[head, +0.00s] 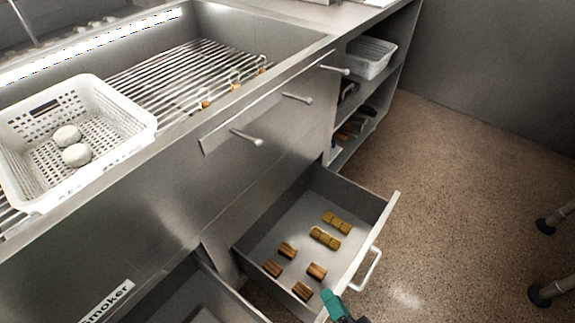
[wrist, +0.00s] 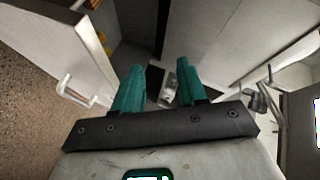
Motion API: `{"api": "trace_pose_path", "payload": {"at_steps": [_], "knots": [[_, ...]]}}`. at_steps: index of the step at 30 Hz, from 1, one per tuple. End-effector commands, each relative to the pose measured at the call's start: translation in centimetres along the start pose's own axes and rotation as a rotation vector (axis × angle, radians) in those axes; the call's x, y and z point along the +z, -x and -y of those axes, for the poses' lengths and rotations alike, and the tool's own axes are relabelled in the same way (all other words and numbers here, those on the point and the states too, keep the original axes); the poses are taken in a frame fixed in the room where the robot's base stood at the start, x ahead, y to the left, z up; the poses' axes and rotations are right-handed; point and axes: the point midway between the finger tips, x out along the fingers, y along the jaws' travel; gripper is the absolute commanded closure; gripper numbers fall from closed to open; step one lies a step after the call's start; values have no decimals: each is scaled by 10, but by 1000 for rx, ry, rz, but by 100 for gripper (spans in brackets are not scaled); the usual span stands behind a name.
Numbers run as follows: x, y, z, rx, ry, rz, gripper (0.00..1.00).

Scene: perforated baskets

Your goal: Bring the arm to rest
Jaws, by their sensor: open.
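My gripper (wrist: 160,72) shows two teal fingers standing apart in the wrist view. No object is clearly held between them. In the head view only a teal fingertip part of my gripper (head: 333,304) shows at the bottom edge, by the near front corner of the open drawer (head: 385,213). Most of my arm is out of the picture. I cannot tell whether the finger touches the drawer.
The open drawer holds several brown blocks (head: 287,250) and two yellowish pieces (head: 325,238). Another drawer (head: 226,287) is open at lower left. A white perforated basket (head: 140,120) holds two whitish round objects (head: 75,154).

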Motion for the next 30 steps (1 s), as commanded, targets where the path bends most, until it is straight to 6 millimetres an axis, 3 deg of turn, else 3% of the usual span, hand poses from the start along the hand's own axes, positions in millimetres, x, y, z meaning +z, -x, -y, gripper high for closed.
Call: {"api": "trace_pose_path", "payload": {"at_steps": [5, 10, 15, 24, 26, 27, 30], "knots": [[-23, -8, 18, 78, 239, 132, 59], [-55, 5, 19, 226, 485, 270, 59], [-92, 35, 12, 407, 663, 386, 59], [-140, 99, 6, 674, 791, 533, 59], [-147, 113, 5, 722, 799, 557, 59], [-136, 115, -13, 736, 791, 584, 59], [-119, 121, -40, 763, 769, 630, 59]]}}
